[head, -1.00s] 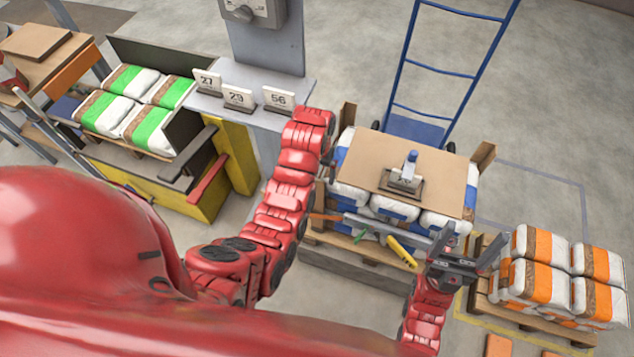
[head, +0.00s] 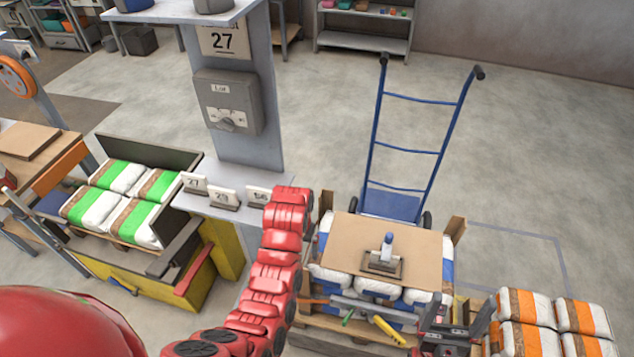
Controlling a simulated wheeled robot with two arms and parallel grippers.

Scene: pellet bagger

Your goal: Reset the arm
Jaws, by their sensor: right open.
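My right gripper (head: 457,325) is at the lower right, in front of the near right corner of the blue-marked bag stack. Its fingers are apart with nothing between them. My left arm, red and jointed, reaches up from the bottom to the small numbered cards; its end lies at the cards and hides part of the card at the right. The left gripper's fingers do not show.
Blue-marked bags (head: 376,285) carry a cardboard sheet (head: 338,238) with a handled tool (head: 383,262) on it. A blue hand truck (head: 411,150) stands behind. Orange-marked bags (head: 527,308) are at right, green-marked bags (head: 100,207) at left. A grey post (head: 250,145) bears a switch box (head: 228,105).

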